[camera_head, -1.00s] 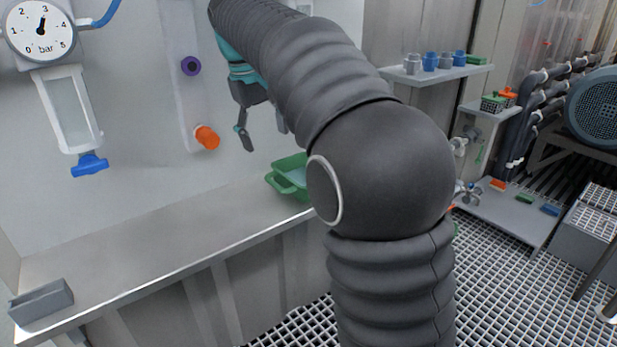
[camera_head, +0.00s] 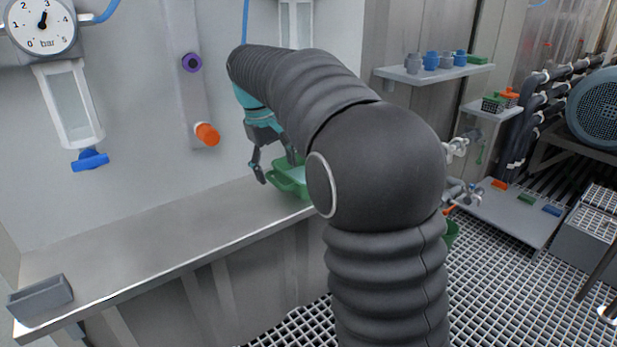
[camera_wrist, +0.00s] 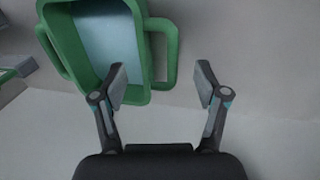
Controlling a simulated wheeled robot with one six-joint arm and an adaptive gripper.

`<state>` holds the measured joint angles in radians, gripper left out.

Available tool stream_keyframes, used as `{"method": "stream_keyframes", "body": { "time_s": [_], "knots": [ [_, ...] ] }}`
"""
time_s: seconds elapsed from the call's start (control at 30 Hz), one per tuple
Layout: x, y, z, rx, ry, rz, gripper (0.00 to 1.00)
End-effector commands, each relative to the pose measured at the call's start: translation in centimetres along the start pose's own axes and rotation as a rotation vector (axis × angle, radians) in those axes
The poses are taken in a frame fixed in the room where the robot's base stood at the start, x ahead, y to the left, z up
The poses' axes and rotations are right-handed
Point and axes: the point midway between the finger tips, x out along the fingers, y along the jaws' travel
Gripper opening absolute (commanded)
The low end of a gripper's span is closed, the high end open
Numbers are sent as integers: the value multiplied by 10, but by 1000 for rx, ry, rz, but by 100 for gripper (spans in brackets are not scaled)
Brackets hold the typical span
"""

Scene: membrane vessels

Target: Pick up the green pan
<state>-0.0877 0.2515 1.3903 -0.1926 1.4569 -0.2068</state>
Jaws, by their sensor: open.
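The green pan (camera_head: 287,178) sits on the grey bench top, partly hidden behind my arm in the head view. In the wrist view the green pan (camera_wrist: 142,84) is at the upper left, with a pale blue-grey inside and a loop handle (camera_wrist: 173,55) on its right side. My gripper (camera_head: 272,172) is open, low over the bench at the pan. In the wrist view my gripper (camera_wrist: 160,72) has its fingers apart, with the handle appearing between the fingertips. I cannot tell whether a finger touches the pan.
The bench top (camera_head: 165,235) is clear to the left up to a small grey tray (camera_head: 40,298). An orange knob (camera_head: 207,134) and a blue valve (camera_head: 89,160) stick out from the wall. A shelf (camera_head: 433,75) with small cups is at the right.

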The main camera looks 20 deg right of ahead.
Motion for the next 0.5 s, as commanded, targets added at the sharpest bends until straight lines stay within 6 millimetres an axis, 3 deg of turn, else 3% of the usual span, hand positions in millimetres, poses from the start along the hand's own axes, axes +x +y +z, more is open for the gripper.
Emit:
{"method": "stream_keyframes", "body": {
  "time_s": [0.2,0.5],
  "knots": [
    [31,1,-2,-1,-2,-1,73],
    [38,1,-2,-1,0,0,73]
  ]
}}
